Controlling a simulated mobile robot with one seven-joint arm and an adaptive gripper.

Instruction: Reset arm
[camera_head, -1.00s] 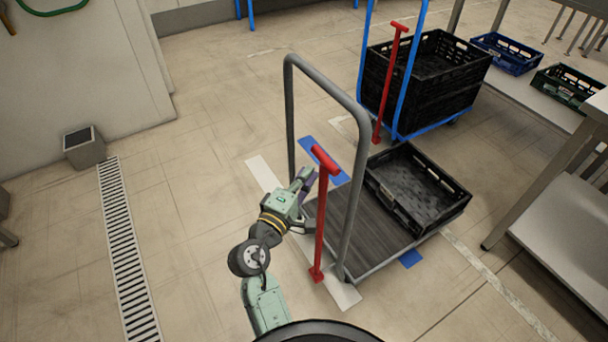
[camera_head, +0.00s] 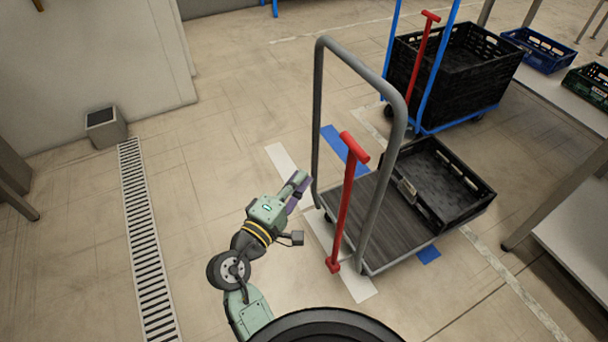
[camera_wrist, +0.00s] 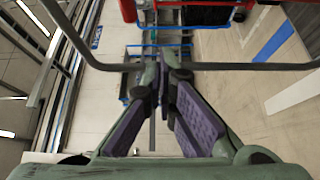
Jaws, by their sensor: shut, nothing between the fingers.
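My gripper (camera_head: 301,190) is in the middle of the head view, at the end of my green arm, just left of the trolley's grey handle frame (camera_head: 316,130). It is shut and empty. In the wrist view its purple-padded fingers (camera_wrist: 162,95) meet at their tips, with the grey handle bar (camera_wrist: 110,66) passing close to them. I cannot tell from these frames whether they touch. My arm is bent, extending from the bottom centre of the head view.
A flat trolley (camera_head: 375,222) with a red handle (camera_head: 347,200) carries a black crate (camera_head: 480,205). Behind it, a blue-framed trolley (camera_head: 428,75) holds stacked black crates (camera_head: 455,85). Blue (camera_head: 540,50) and green (camera_head: 590,85) crates are at the right. The floor left of my arm is clear up to a drain grate (camera_head: 145,245).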

